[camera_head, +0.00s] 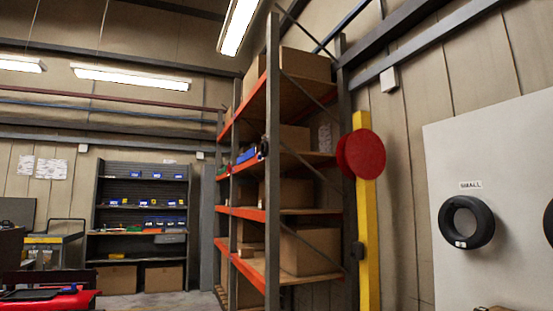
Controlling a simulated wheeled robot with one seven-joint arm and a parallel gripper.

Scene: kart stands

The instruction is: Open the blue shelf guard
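I cannot make out a blue shelf guard for certain. A tall grey rack (272,180) with orange beams stands in the middle and carries cardboard boxes. A small blue item (246,155) sits on its middle-upper level at the left end; I cannot tell what it is. A dark shelf unit (139,215) with several small blue-fronted bins stands against the back wall; no guard across it can be made out. My gripper is not in view.
A yellow post (369,240) with red discs (365,153) stands right of the rack. A white panel (505,150) holds a black tyre (466,222) under a "SMALL" label. A cart (55,238) and a red-topped surface (50,300) are at left. Some floor shows between shelf and rack.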

